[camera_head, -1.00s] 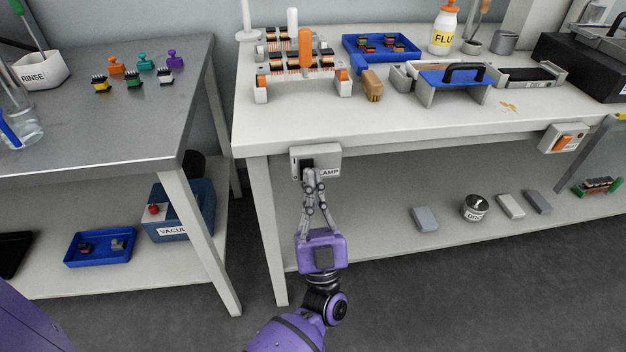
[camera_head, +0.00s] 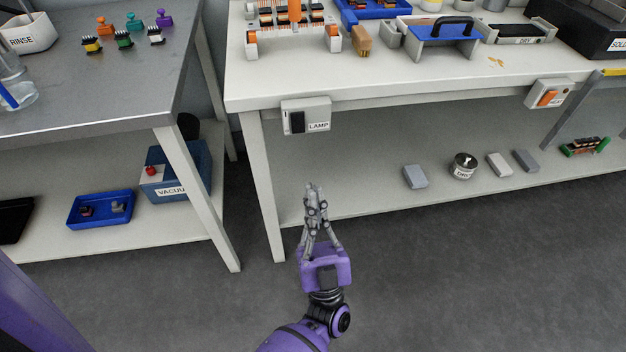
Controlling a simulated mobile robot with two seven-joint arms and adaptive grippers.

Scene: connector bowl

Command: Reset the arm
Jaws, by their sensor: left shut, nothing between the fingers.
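My left gripper (camera_head: 315,188) shows in the lower middle of the head view, on its purple wrist. Its fingers are together and empty. In the picture it is below the lamp switch box (camera_head: 306,117), clear of it, with the front of the lower shelf behind it. The lamp switch box is grey with a black rocker and a LAMP label, fixed to the front edge of the white bench (camera_head: 410,93). My right gripper is not in view.
A second switch box (camera_head: 549,94) with an orange rocker is on the bench edge at right. Grey blocks (camera_head: 415,176) and a round tin (camera_head: 463,166) are on the lower shelf. A steel table (camera_head: 110,100) stands at left. The floor (camera_head: 430,280) is clear.

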